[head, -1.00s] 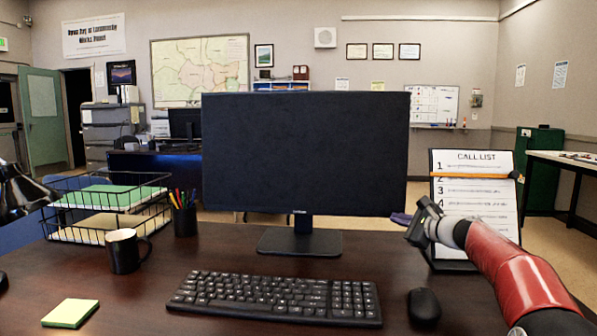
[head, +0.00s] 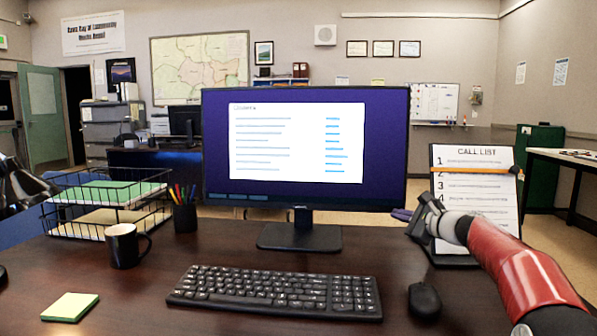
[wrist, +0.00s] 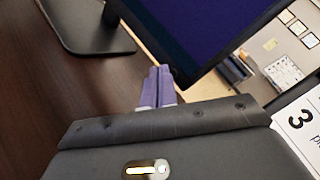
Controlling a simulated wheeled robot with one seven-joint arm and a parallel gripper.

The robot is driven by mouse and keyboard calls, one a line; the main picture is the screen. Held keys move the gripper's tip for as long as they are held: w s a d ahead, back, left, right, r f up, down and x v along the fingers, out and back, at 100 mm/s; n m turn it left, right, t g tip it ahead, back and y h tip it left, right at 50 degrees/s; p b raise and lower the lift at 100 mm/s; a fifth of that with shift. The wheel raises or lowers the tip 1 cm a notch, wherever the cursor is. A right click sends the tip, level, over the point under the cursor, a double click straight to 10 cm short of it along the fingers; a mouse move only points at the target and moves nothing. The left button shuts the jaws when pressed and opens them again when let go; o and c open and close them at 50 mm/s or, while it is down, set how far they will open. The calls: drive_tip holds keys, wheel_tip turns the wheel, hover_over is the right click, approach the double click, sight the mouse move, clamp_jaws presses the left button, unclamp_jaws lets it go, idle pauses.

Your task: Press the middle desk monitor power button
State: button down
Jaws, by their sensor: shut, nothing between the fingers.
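The desk monitor (head: 297,145) stands upright in the middle of the desk on its black stand (head: 299,237). Its screen is lit, with a white page on a dark purple background. My gripper (head: 402,214) is just below the monitor's lower right corner in the head view. In the wrist view my gripper (wrist: 158,84) has its two purple fingers shut together and empty, close to the lower corner of the monitor (wrist: 205,30). I cannot tell whether the fingertips touch the monitor. The power button itself is not distinguishable in either view.
A call list stand (head: 478,190) is right behind my gripper. A keyboard (head: 275,292) and a mouse (head: 424,300) lie in front of the monitor. A black mug (head: 123,245), a pen cup (head: 185,217) and a wire tray (head: 105,205) stand on the left.

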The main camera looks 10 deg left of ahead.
drive_tip(key=shift+s, duration=0.15)
drive_tip(key=shift+s+r+b, duration=0.2)
drive_tip(key=shift+s+b, duration=2.25)
drive_tip(key=shift+s, duration=0.5)
